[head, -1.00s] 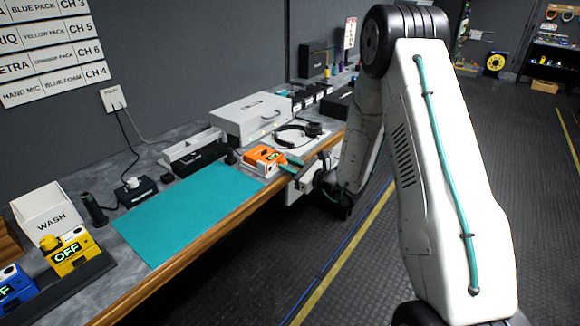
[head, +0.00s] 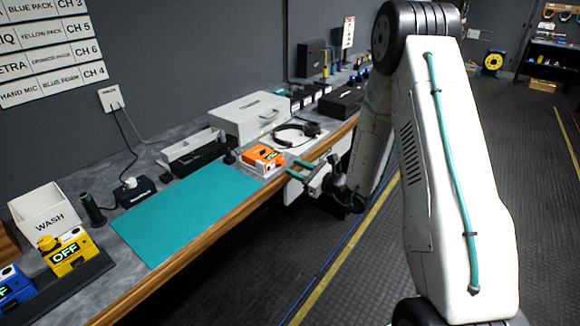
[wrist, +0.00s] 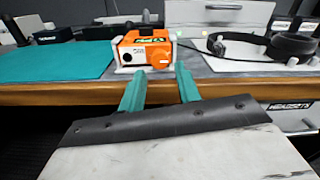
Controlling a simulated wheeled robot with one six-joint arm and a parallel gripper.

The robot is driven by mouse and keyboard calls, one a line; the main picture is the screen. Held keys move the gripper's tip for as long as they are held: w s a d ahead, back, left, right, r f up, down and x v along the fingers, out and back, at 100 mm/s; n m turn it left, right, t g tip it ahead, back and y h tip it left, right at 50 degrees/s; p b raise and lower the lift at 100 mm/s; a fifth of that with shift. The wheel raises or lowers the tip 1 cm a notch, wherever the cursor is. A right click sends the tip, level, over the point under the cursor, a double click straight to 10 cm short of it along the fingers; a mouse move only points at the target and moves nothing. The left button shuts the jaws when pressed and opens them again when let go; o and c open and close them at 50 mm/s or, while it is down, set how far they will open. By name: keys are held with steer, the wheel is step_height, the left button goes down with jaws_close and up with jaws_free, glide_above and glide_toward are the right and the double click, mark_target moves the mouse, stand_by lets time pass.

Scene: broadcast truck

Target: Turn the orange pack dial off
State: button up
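The orange pack (head: 264,156) sits in a pale holder at the front edge of the bench, past the teal mat. In the wrist view the orange pack (wrist: 128,45) faces me, with a small lit green display, a black round port at left and an orange dial (wrist: 159,58) at right. The display's text is too small to read surely. My gripper (head: 296,170) is just off the bench edge, in front of the pack. In the wrist view its two teal fingers (wrist: 160,76) are apart with nothing between them, pointing at the pack without visibly holding it.
The teal mat (head: 185,212) lies clear left of the pack. Headphones (head: 297,132) lie to its right, and a grey case (head: 250,115) stands behind. A yellow pack (head: 72,254) reading OFF and a blue pack (head: 14,287) stand at the near left.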

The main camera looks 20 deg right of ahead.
steer(key=v, duration=0.4)
steer(key=shift+s, duration=0.1)
stand_by(0.3)
